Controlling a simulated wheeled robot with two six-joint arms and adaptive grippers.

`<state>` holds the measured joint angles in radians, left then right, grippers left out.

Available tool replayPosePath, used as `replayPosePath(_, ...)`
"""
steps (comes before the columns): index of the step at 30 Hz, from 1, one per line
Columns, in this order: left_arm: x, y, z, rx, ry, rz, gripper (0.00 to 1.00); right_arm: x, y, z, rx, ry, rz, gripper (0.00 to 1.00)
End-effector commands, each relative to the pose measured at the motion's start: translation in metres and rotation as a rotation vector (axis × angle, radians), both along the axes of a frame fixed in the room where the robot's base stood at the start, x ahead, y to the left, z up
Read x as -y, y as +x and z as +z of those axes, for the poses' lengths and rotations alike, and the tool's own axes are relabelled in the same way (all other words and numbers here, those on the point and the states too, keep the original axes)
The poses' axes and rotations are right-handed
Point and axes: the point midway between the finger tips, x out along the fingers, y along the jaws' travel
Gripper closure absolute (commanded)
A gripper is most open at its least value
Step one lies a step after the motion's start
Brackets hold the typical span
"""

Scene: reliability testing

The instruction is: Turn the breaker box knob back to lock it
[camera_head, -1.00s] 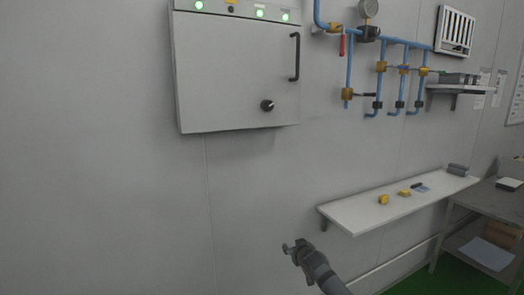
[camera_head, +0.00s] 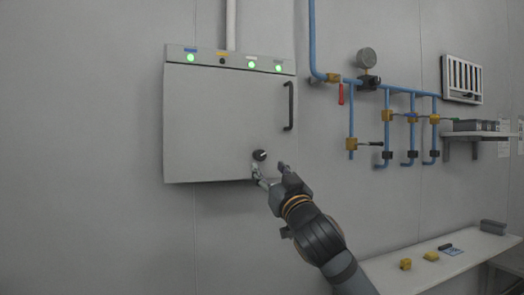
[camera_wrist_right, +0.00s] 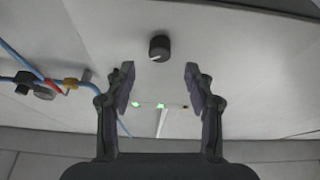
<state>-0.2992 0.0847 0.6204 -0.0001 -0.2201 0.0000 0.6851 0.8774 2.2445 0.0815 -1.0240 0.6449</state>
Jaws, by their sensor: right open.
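The grey breaker box (camera_head: 215,120) hangs on the wall with its door closed flush. Its black round knob (camera_head: 260,155) sits at the lower right of the door, below a black bar handle (camera_head: 289,106). My right gripper (camera_head: 270,172) is open just below and in front of the knob, with nothing between its fingers. In the right wrist view the knob (camera_wrist_right: 159,47) shows beyond the fingertips, about midway between the two open fingers (camera_wrist_right: 160,85), apart from both. A light mark shows on the knob's face. My left gripper is not in view.
Blue pipes (camera_head: 400,91) with valves and a gauge (camera_head: 367,58) are on the wall right of the box. A white shelf (camera_head: 390,275) with small yellow items stands below right. The wall left of the box is bare.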

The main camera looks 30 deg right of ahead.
Motion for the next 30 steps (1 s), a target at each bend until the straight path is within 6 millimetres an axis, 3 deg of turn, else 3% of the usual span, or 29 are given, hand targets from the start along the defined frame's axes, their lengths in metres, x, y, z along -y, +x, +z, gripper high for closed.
replayPosePath(1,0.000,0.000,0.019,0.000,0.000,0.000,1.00,0.002,0.011,0.012,-0.004,0.008,0.004,0.46)
replayPosePath(6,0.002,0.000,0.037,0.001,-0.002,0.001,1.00,0.009,0.039,0.022,-0.002,0.004,0.001,0.46)
replayPosePath(12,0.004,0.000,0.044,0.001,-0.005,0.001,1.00,0.013,0.055,0.024,-0.001,0.001,0.001,0.46)
replayPosePath(20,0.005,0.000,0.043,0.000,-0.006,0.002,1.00,0.013,0.056,0.023,-0.001,-0.002,0.000,0.46)
replayPosePath(30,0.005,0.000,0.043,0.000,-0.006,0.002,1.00,0.013,0.056,0.023,-0.001,-0.001,0.000,0.92)
